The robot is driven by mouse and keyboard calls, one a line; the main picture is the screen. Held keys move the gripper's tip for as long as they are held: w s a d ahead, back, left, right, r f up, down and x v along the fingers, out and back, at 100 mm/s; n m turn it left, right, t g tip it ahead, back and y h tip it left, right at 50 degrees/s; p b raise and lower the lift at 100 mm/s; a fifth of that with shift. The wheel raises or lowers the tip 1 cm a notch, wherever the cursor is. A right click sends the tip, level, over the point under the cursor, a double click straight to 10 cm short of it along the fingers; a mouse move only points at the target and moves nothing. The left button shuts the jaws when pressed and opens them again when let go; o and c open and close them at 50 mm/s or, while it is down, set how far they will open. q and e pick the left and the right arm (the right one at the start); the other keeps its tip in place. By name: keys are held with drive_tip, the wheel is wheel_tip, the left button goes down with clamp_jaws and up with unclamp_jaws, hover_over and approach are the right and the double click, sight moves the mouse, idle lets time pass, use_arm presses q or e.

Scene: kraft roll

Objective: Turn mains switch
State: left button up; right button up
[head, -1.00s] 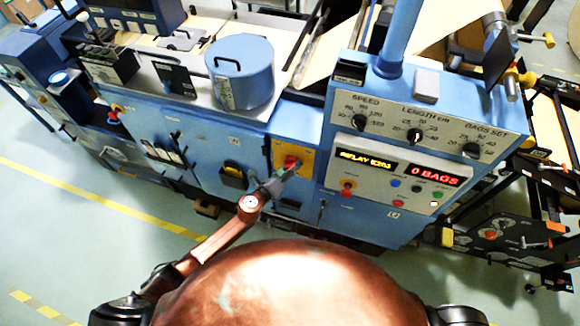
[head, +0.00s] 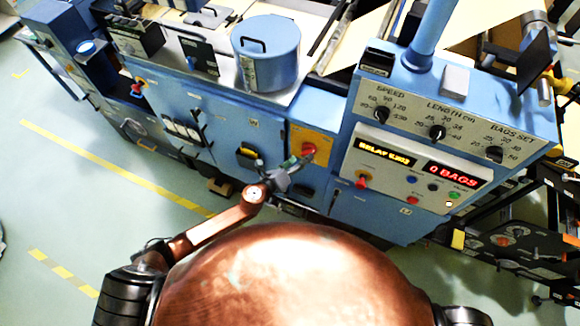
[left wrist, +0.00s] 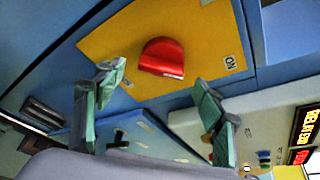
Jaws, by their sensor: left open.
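The mains switch is a red knob (head: 308,149) on a yellow plate (head: 323,140) on the machine's blue front. In the left wrist view the red knob (left wrist: 162,57) sits near the middle of the yellow plate (left wrist: 120,40), with an "ON" label (left wrist: 231,62) to its right. My left gripper (head: 290,166) is just left of and below the knob. Its green-padded fingers (left wrist: 158,98) are spread wide and empty, one to each side below the knob in the wrist picture, apart from it. My right gripper is not in view.
A control panel (head: 415,175) with knobs, buttons and lit displays, one reading "0 BAGS", stands to the right. A blue drum (head: 266,55) sits on the machine top.

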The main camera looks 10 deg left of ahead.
use_arm(q)
drive_tip(key=v, duration=0.7)
idle(0.3)
drive_tip(key=w+a+f+n+y+b, duration=0.1)
drive_tip(key=a+f+n+y+b, duration=0.2)
drive_tip(key=a+f, duration=0.5)
drive_tip(key=w+a+f+n+y+b, duration=0.15)
drive_tip(key=a+f+n, duration=0.35)
drive_tip(key=f, duration=0.7)
drive_tip(key=s+a+f+n+g+y+b, duration=0.15)
drive_tip(key=s+a+f+n, duration=0.3)
drive_tip(key=f, duration=0.55)
drive_tip(key=s+a+f+n+g+y+b, duration=0.1)
drive_tip(key=s+a+f+n+g+b, duration=0.25)
drive_tip(key=f, duration=0.65)
drive_tip(key=s+a+f+n+g+y+b, duration=0.15)
drive_tip(key=s+a+f+n+b, duration=0.35)
drive_tip(key=s+f, duration=0.75)
drive_tip(key=s+a+f+n+g, duration=0.25)
drive_tip(key=s+f+n, duration=0.35)
drive_tip(key=s+f, duration=0.65)
drive_tip(key=s+f+n+g+b, duration=0.1)
drive_tip(key=s+f+n, duration=0.1)
drive_tip(key=s, duration=0.7)
drive_tip(key=s+f+n+g+b, duration=0.1)
drive_tip(key=s+n, duration=0.2)
drive_tip(key=s, duration=0.6)
drive_tip(key=shift+s+d+f, duration=0.15)
drive_tip(key=shift+d+f, duration=0.2)
drive_tip(key=shift+f, duration=0.05)
